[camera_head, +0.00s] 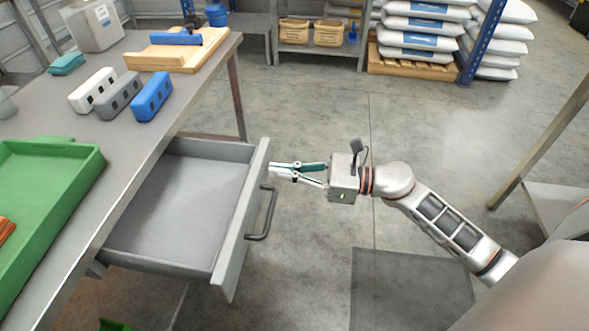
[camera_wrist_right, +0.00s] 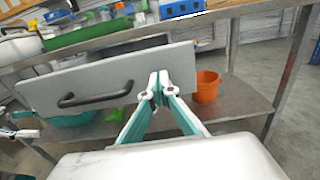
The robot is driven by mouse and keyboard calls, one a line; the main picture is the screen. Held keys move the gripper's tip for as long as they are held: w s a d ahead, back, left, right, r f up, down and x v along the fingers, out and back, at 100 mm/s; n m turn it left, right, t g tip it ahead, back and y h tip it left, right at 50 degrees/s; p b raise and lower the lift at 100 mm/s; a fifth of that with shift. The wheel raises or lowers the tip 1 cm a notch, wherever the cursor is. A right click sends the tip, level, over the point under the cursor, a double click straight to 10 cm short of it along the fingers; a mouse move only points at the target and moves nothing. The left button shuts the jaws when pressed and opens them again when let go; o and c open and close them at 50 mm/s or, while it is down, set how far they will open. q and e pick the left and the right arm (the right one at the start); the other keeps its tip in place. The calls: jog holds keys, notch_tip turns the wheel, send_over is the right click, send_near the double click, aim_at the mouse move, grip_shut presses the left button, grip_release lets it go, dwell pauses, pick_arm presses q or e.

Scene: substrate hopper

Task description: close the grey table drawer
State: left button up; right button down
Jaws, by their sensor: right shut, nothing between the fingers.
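The grey table drawer (camera_head: 180,205) is pulled well out from under the grey table and is empty. Its front panel carries a dark bar handle (camera_head: 265,215), which also shows in the right wrist view (camera_wrist_right: 102,98). My right gripper (camera_head: 272,170) is shut and empty. Its fingertips are at the outer face of the drawer front (camera_wrist_right: 110,80), near the far end and beyond the handle. I cannot tell if they touch it. In the right wrist view, part of what looks like my left gripper (camera_wrist_right: 18,125) shows at the left edge; its jaws are unclear.
On the table (camera_head: 45,95) are a green tray (camera_head: 85,185), white, grey and blue blocks (camera_head: 152,97), and a wooden board (camera_head: 160,57). An orange bucket (camera_wrist_right: 207,87) stands on the shelf below. A table leg (camera_head: 237,95) stands beyond the drawer.

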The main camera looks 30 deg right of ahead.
jog(key=shift+a, duration=0.15)
send_near(184, 167)
jog(key=w+a+r, duration=0.1)
jog(key=w+a, duration=0.1)
jog(key=a, duration=0.1)
jog(key=w+a+r, duration=0.1)
jog(key=shift+w+a+r, duration=0.2)
jog(key=shift+w+r, duration=0.05)
jog(key=shift+r, duration=0.1)
jog(key=x, duration=0.3)
jog(key=shift+w+a, duration=0.25)
jog(key=shift+a, duration=0.05)
jog(key=shift+w+a, duration=0.2)
jog(key=shift+w+b, duration=0.1)
jog(key=shift+b, duration=0.2)
pick_arm(q)
jog(key=shift+w+d+r, duration=0.2)
jog(key=shift+w+r, duration=0.05)
jog(key=shift+r, duration=0.1)
pick_arm(e)
jog(key=shift+r, duration=0.15)
pick_arm(q)
jog(key=shift+s+f, duration=0.1)
jog(key=shift+s, duration=0.05)
